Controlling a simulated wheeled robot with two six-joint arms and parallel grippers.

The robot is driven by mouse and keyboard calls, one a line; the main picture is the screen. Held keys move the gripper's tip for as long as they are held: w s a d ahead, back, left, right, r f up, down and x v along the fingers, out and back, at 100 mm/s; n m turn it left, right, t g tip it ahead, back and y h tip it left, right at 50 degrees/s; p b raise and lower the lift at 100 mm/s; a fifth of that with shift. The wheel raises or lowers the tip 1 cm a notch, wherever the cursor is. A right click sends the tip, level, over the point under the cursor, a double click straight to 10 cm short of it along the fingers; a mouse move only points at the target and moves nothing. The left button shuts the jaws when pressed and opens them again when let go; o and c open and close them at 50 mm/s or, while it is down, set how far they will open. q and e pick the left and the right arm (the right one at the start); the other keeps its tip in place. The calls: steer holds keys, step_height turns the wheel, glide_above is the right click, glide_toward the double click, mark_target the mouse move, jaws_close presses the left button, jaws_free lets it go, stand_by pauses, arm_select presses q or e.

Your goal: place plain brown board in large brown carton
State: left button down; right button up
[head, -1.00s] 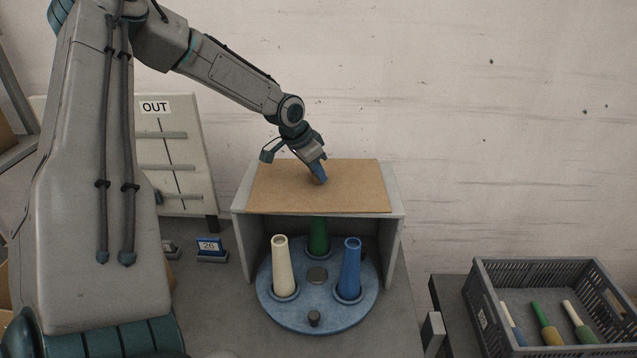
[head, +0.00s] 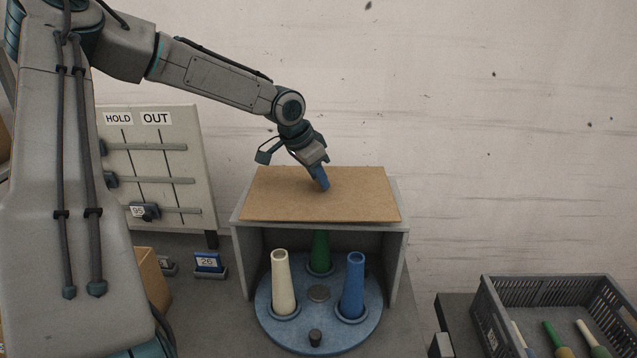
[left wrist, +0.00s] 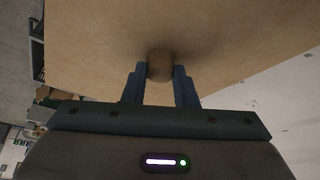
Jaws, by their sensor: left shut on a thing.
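The plain brown board (head: 290,200) lies flat at the top of a grey open-fronted stand (head: 396,250). I cannot tell whether it rests there or hangs just above. My left gripper (head: 322,185) points down at the board's middle. In the left wrist view, the gripper's blue fingers (left wrist: 160,80) are shut on a round brown knob (left wrist: 160,62) on the board (left wrist: 225,35). A brown carton (head: 152,275) shows partly behind my left arm; I cannot tell if it is the large one. My right gripper is out of view.
Under the stand's top, a blue turntable (head: 317,293) bears a cream cone (head: 281,280), a blue cone (head: 353,285) and a green cone (head: 320,250). A HOLD/OUT rack (head: 150,170) stands at left. A grey crate (head: 490,320) with cones is at lower right.

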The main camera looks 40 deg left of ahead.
arm_select(q)
steer(key=s+d+b, duration=0.1)
steer(key=s+d, duration=0.1)
steer(key=s, duration=0.1)
steer(key=s+d+b, duration=0.2)
steer(key=s+d, duration=0.1)
steer(key=s+d+r+b, duration=0.1)
steer(key=s+d, duration=0.2)
steer(key=shift+s+r, duration=0.1)
steer(key=shift+s, duration=0.15)
steer(key=shift+d, duration=0.1)
steer(key=shift+s, duration=0.1)
